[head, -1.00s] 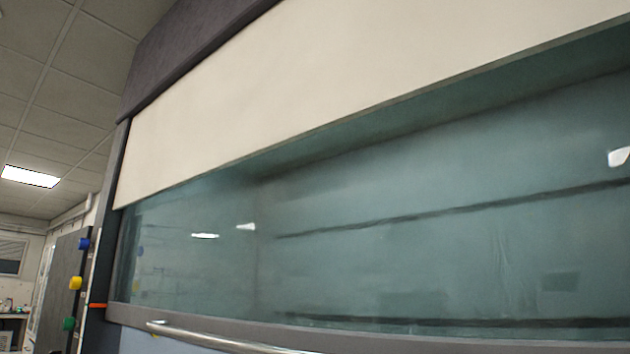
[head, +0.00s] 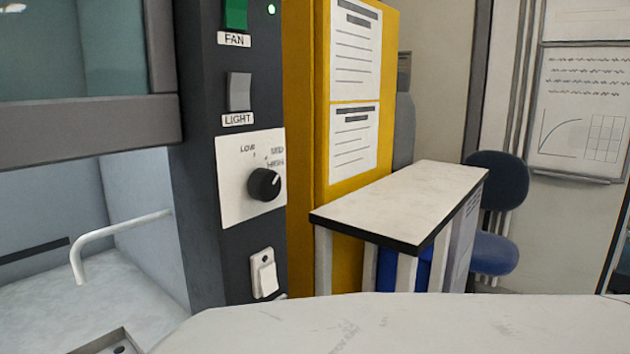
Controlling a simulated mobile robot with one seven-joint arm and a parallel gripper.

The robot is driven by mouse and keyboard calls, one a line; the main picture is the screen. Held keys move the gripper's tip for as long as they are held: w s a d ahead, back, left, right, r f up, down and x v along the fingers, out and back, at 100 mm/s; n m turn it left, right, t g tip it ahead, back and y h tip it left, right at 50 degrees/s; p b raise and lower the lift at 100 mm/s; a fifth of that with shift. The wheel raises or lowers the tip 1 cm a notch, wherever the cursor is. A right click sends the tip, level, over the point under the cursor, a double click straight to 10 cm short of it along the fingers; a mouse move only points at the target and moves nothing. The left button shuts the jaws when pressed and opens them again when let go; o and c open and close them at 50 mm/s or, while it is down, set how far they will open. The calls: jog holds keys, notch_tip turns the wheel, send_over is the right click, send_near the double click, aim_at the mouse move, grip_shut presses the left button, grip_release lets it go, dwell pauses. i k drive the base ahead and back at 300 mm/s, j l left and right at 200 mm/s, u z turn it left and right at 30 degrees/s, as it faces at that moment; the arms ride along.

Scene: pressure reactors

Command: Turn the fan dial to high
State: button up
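The fan dial (head: 264,184) is a round black knob on a white plate (head: 235,205) on the dark control column, in the head view left of centre. LOW is printed at the plate's upper left, with MED and HIGH stacked at its upper right. A small white mark on the knob points to the upper right, toward the side with HIGH; its exact setting is hard to read. Above the dial are a grey LIGHT switch (head: 239,92) and a green FAN switch (head: 235,15). My gripper is not in view, and nothing is seen touching the dial.
A lit green lamp (head: 271,9) is beside the FAN switch. A white outlet (head: 264,274) sits below the dial. A yellow cabinet (head: 300,110) and a small white-topped table (head: 410,200) stand to the right. A white rounded surface (head: 400,325) fills the bottom foreground.

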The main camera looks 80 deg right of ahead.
aim_at(264, 185)
jog(key=z, duration=1.95)
jog(key=k+l+z, duration=0.25)
jog(key=k+l, duration=0.4)
